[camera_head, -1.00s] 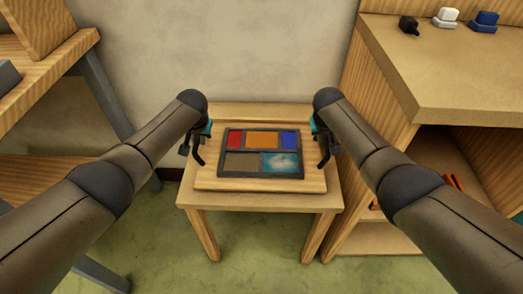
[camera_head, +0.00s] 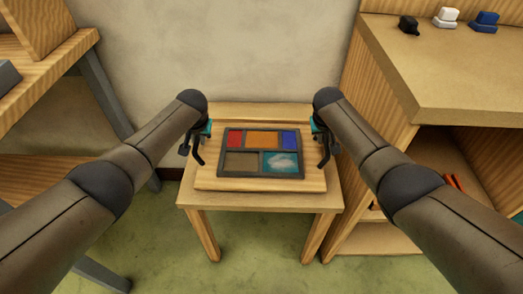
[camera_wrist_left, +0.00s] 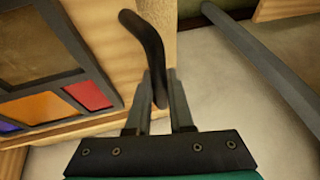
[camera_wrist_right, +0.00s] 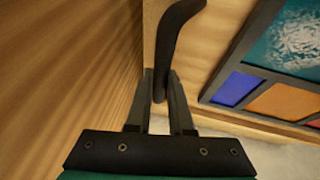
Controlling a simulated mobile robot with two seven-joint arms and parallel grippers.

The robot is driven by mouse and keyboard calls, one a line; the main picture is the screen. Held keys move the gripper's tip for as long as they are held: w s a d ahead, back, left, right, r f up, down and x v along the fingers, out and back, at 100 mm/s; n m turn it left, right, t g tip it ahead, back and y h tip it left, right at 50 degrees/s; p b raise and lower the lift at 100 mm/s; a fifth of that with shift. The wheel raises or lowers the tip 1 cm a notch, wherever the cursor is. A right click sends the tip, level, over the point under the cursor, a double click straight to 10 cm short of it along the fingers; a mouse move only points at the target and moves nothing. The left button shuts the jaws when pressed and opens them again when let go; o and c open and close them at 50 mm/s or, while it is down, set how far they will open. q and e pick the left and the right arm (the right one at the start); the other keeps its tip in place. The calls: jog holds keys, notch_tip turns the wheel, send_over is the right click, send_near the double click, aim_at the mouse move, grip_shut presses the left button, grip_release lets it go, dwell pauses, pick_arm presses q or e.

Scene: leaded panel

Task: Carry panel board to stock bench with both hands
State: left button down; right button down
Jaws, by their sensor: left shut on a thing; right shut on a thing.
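The panel board (camera_head: 262,186) is a pale wooden board with dark handles at its left and right sides. On it lies a dark-framed leaded panel (camera_head: 261,154) with red, orange, blue, brown and cloudy teal panes. The board is on or just above a small wooden table (camera_head: 262,202); I cannot tell if they touch. My left gripper (camera_wrist_left: 159,88) is shut on the board's left dark handle (camera_wrist_left: 147,45). My right gripper (camera_wrist_right: 160,88) is shut on the right dark handle (camera_wrist_right: 174,35).
A wooden cabinet (camera_head: 440,75) with an open shelf stands at the right, carrying black, white and blue small items (camera_head: 486,20) on top. A wooden bench (camera_head: 50,52) with grey metal legs stands at the left. Green floor (camera_head: 262,262) is open in front of the table.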

pick_arm(q)
jog(key=shift+w+r, duration=0.1)
jog(key=shift+r, duration=0.25)
pick_arm(e)
jog(key=shift+w+r, duration=0.1)
jog(key=shift+r, duration=0.25)
